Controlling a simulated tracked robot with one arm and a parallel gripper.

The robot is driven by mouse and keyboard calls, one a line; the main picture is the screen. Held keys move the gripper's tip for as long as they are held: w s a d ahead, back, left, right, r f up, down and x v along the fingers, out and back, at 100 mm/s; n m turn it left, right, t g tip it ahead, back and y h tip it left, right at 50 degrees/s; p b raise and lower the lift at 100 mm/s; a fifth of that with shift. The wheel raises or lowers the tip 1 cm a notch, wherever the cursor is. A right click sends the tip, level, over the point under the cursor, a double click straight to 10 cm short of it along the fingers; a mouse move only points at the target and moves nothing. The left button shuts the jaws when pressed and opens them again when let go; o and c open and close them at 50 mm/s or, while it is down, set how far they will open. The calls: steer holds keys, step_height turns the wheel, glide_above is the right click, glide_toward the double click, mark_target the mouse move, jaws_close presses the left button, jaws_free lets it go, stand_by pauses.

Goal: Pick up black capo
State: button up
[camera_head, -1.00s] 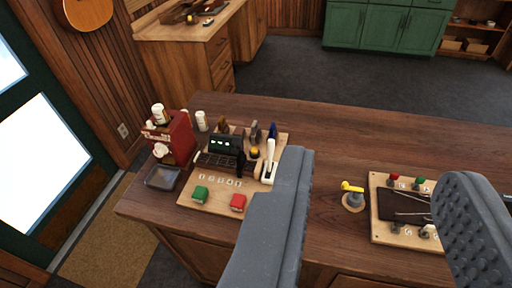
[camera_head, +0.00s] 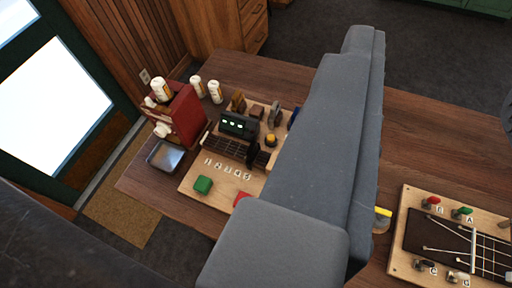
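A black capo (camera_head: 252,152) appears to stand on the short dark fretboard of a wooden display board (camera_head: 222,205), left of centre on the counter. My gripper (camera_head: 436,82) is in the foreground with its grey fingers spread apart. Its left finger crosses the middle of the view and covers the right part of the display board. Its right finger shows only as a sliver at the right edge.
The display board also holds a small tuner screen (camera_head: 238,125), a green block (camera_head: 203,185) and a red block (camera_head: 241,198). A red dispenser (camera_head: 178,115), white bottles and a grey tray (camera_head: 166,156) stand left. A tuning-peg board (camera_head: 399,258) lies right.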

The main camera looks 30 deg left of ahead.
steer(key=w+a+f+g+y+p, duration=0.1)
steer(key=w+a+f, duration=0.5)
steer(key=a+f, duration=0.3)
steer(key=w+a+f+g+y+p, duration=0.1)
steer(key=w+a+f, duration=0.6)
steer(key=f, duration=0.5)
steer(key=a+f+p, duration=0.2)
steer(key=a+f, duration=0.3)
steer(key=f, duration=1)
steer(key=h, duration=0.2)
glide_toward(255, 145)
steer(key=s+a+f, duration=0.1)
steer(key=s, duration=0.1)
steer(key=shift+w+d+f+p, duration=0.1)
steer(key=shift+w+f+p, duration=0.2)
steer(key=shift+p, duration=0.2)
steer(key=shift+p+x, duration=1.05)
steer(key=shift+x, duration=5.3)
steer(key=shift+d+r, duration=0.1)
steer(key=shift+r, duration=0.1)
steer(key=shift+c, duration=0.3)
